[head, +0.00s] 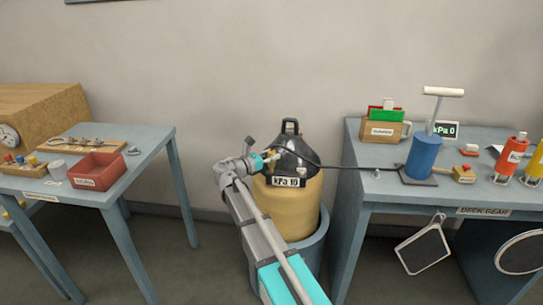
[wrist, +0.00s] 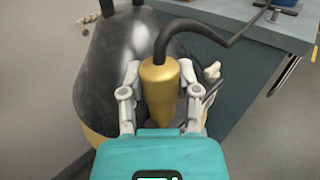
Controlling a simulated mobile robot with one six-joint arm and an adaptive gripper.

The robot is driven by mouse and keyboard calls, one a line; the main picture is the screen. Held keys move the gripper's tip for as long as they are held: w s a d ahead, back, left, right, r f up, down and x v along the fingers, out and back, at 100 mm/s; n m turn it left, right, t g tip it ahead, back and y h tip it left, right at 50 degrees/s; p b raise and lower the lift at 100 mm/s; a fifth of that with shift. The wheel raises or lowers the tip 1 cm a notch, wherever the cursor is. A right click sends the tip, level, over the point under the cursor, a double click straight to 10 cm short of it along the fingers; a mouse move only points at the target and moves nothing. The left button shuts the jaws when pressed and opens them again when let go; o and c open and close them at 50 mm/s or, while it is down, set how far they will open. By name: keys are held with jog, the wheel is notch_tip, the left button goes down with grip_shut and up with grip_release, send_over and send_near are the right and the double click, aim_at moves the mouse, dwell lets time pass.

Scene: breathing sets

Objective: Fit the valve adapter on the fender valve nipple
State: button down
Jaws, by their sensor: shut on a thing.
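My gripper (wrist: 158,98) is shut on the valve adapter (wrist: 159,85), a tapered brass-yellow piece with a black hose leaving its top. In the head view my gripper (head: 270,158) is at the upper left of the fender (head: 304,192), a yellow body with a black top. The black top (wrist: 115,65) fills the left of the wrist view. A small pale fitting (wrist: 212,72), possibly the valve nipple, shows just right of my gripper; it also shows in the head view (head: 301,170). The adapter's lower end is hidden by my gripper, so contact cannot be told.
The hose (head: 345,168) runs right to the blue pump (head: 423,157) on the right table (head: 390,190). The fender stands in a blue-grey round holder (head: 322,240) between two tables. The left table (head: 150,150) holds a red bin (head: 97,172).

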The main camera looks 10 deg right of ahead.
jog(key=shift+f+b, duration=1.25)
jog(key=shift+f, duration=0.05)
jog(key=shift+c, duration=1.3)
grip_release()
jog(key=shift+a, duration=0.1)
jog(key=v, duration=1.2)
